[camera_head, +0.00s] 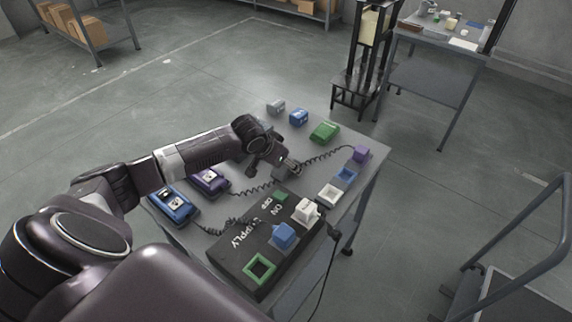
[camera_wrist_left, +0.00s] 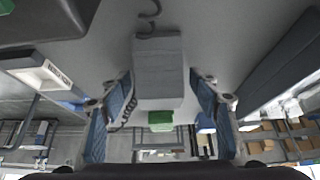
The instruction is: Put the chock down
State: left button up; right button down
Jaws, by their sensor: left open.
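My left gripper (camera_head: 284,168) is low over the middle of the grey table, its arm coming in from the left. In the left wrist view its two blue-padded fingers (camera_wrist_left: 161,112) are spread open. A plain grey block (camera_wrist_left: 158,70), which looks like the chock, stands between them, with narrow gaps at its sides. In the head view this block is mostly hidden by the gripper. Whether it rests fully on the table is hard to tell. My right gripper is not in view.
A black supply box (camera_head: 228,254) with a blue plug (camera_head: 284,236) and a white plug (camera_head: 306,211) lies at the front. Blue (camera_head: 173,205) and purple (camera_head: 209,181) units with coiled cords stand left. Green (camera_head: 325,131), blue (camera_head: 298,117) and grey (camera_head: 275,106) blocks line the back.

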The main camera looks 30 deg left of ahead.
pick_arm(q)
jog(key=c, duration=1.4)
grip_shut()
jog(key=shift+r, duration=0.2)
